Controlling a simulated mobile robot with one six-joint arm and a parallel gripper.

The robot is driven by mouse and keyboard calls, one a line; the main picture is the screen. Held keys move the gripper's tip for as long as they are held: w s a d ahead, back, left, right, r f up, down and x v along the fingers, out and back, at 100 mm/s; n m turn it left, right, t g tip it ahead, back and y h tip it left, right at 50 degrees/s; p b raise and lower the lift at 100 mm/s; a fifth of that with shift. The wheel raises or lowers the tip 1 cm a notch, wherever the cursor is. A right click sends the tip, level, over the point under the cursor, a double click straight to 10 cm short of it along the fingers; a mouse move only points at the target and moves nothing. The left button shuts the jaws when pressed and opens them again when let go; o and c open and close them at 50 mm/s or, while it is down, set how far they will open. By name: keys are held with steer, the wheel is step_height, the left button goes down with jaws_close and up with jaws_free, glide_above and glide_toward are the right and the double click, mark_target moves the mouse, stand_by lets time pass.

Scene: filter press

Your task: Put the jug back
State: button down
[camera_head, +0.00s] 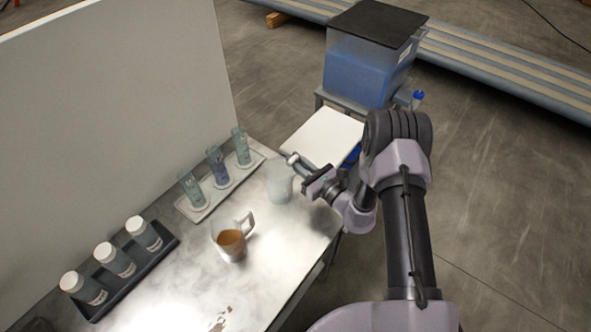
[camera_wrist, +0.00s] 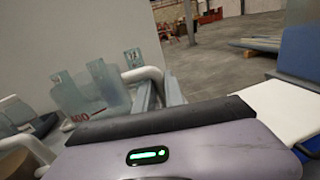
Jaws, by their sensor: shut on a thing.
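A pale translucent jug (camera_head: 279,184) is at the right side of the marbled table (camera_head: 290,232). My gripper (camera_head: 299,166) is shut on its handle from the right. The jug looks upright; I cannot tell whether its base touches the table. In the wrist view, the translucent jug (camera_wrist: 88,98) shows red markings, and its pale handle (camera_wrist: 148,74) lies by my gripper's fingers (camera_wrist: 166,92). A second clear jug (camera_head: 231,241) with brown liquid stands nearer the front, apart from my gripper.
A pale tray (camera_head: 204,212) holds three glass cylinders at the back. A dark tray (camera_head: 160,247) holds three white-capped bottles at left. A panel (camera_head: 110,110) stands behind. A blue-filled tank (camera_head: 362,70) and white surface (camera_head: 322,134) lie beyond the table's right end.

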steer(key=shift+w+a+f+b, duration=0.15)
steer(key=shift+f+b, duration=0.35)
steer(key=shift+f, duration=1.25)
steer(key=shift+f, duration=0.2)
steer(key=c, duration=1.4)
jaws_free()
steer(key=shift+c, duration=0.2)
steer(key=shift+r, duration=0.1)
